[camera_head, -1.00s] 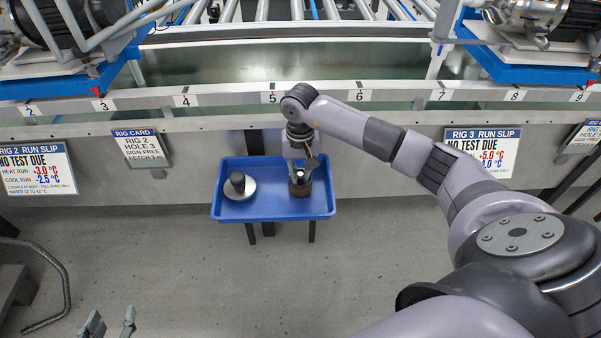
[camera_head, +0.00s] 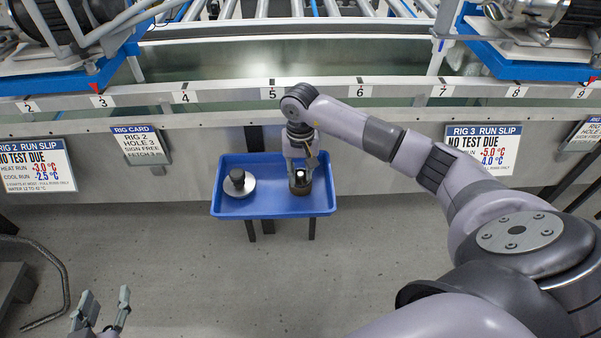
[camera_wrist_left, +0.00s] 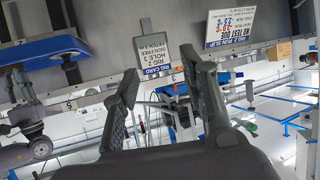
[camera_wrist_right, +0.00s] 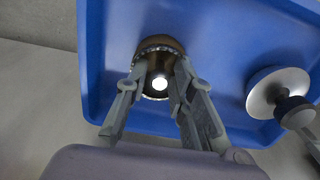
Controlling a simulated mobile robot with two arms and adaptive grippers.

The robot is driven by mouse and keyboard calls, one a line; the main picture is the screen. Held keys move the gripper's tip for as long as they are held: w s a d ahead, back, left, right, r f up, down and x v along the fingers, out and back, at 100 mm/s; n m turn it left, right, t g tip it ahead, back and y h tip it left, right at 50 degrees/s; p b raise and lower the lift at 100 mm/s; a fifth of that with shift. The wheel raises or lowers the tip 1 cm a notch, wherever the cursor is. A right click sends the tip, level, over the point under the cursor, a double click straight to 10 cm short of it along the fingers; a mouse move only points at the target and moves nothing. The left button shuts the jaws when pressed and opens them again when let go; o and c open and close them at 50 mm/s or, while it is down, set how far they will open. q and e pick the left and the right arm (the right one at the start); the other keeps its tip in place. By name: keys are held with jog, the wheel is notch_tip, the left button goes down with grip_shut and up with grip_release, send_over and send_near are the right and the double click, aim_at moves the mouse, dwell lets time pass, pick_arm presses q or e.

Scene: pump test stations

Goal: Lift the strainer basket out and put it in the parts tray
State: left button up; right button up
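The blue parts tray (camera_head: 225,205) stands below the bench front. In its right part is a small brown-rimmed cylinder with a bright round top, which looks like the strainer basket (camera_head: 300,188); it also shows in the right wrist view (camera_wrist_right: 158,44). My right gripper (camera_head: 301,172) points down over it. Its fingers (camera_wrist_right: 160,68) are spread at either side of the basket, and the basket seems to rest on the tray floor. Finger contact is hard to tell. My left gripper (camera_head: 106,297) is open and empty at the lower left, away from the tray.
A silver lid with a dark knob (camera_head: 238,184) lies in the tray's left part. The numbered bench rail (camera_head: 225,96) runs behind, with a rig card (camera_head: 140,144) and run slips (camera_head: 483,147) hanging from it. The floor in front is clear.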

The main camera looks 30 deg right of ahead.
aim_at(301, 174)
pick_arm(q)
jog(key=shift+s+f, duration=0.1)
jog(key=shift+f, duration=0.05)
pick_arm(e)
jog(key=shift+r, duration=0.1)
dwell(0.5)
jog(key=shift+r+p, duration=0.4)
jog(key=shift+r, duration=0.1)
jog(key=shift+r+p, duration=0.4)
jog(key=shift+r, duration=0.2)
jog(key=shift+r+p, duration=0.45)
jog(key=shift+r, duration=0.6)
jog(key=shift+r+p, duration=0.25)
jog(key=shift+p, duration=0.15)
jog(key=shift+r+p, duration=0.6)
jog(key=shift+r, duration=0.3)
pick_arm(q)
jog(key=s+a+f+g+y, duration=0.1)
jog(key=s+a+f+g, duration=0.1)
jog(key=s, duration=0.5)
jog(key=s+a+f+g+y, duration=0.1)
jog(key=s+a+f+g, duration=0.2)
jog(key=s+f+g, duration=0.2)
jog(key=shift+s+g+y, duration=0.3)
jog(key=shift+s+g, duration=0.85)
jog(key=shift+g, duration=0.05)
pick_arm(e)
jog(key=shift+r, duration=0.35)
